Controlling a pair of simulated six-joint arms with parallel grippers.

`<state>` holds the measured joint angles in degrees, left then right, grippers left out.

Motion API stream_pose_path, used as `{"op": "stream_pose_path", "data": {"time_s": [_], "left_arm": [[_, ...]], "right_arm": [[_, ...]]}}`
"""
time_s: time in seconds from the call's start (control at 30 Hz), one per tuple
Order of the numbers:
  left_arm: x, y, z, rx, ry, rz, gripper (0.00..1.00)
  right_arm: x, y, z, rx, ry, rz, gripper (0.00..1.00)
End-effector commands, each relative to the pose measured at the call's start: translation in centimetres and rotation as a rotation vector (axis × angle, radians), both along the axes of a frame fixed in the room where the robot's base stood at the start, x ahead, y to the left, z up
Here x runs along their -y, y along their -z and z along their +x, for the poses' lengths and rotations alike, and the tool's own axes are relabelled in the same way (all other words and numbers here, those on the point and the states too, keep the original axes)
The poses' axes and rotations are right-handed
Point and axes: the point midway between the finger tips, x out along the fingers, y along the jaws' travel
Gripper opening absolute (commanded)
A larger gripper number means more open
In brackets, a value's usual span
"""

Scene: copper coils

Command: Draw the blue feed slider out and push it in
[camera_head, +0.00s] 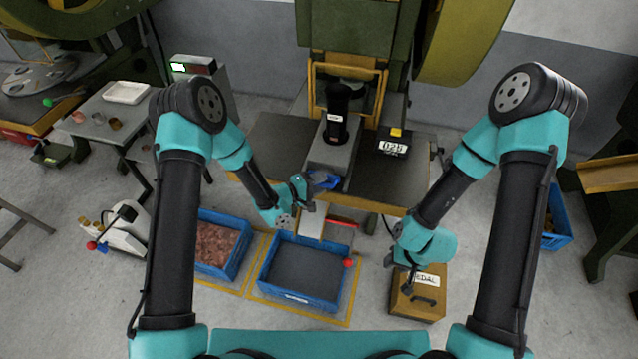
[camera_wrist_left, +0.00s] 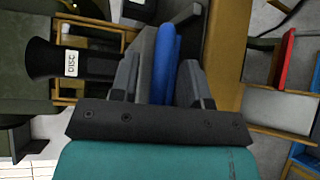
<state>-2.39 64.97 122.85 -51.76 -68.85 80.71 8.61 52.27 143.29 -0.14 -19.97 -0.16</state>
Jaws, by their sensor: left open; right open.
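The blue feed slider (camera_head: 327,179) sits at the front of the press table, below the black cylinder marked DISC. In the left wrist view its blue handle (camera_wrist_left: 165,62) stands between my left gripper's two fingers. My left gripper (camera_head: 314,184) is open, one finger on each side of the handle. I cannot tell whether either finger touches it. My right gripper (camera_head: 400,276) is open and empty, hanging low by the labelled wooden box, away from the slider.
The press table (camera_head: 393,172) carries a black block with a number label and a yellow top (camera_head: 394,143). A blue crate with a dark bottom (camera_head: 293,296) stands below, beside a crate of copper pieces (camera_head: 217,270). The wooden box (camera_head: 418,305) is at right. A red bar (camera_head: 343,224) juts out below the table.

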Motion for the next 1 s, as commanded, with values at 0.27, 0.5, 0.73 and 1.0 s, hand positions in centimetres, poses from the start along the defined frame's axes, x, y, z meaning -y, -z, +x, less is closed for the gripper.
{"op": "stream_pose_path", "data": {"time_s": [0.27, 0.5, 0.73, 1.0], "left_arm": [[-0.03, -0.01, -0.02, 0.0, 0.0, 0.0, 0.26], [-0.04, -0.01, -0.02, 0.0, 0.0, 0.0, 0.03], [-0.06, -0.01, -0.02, 0.0, 0.0, 0.0, 0.0], [0.58, 0.02, -0.77, -0.001, 0.014, 0.0, 0.0]], "right_arm": [[0.0, 0.0, 0.0, 0.0, 0.0, 0.0, 0.43], [0.0, 0.0, 0.0, 0.0, 0.0, 0.0, 0.43], [0.0, 0.0, 0.0, 0.0, 0.0, 0.0, 0.43], [0.01, 0.0, 0.0, 0.0, 0.0, 0.0, 0.43]]}}
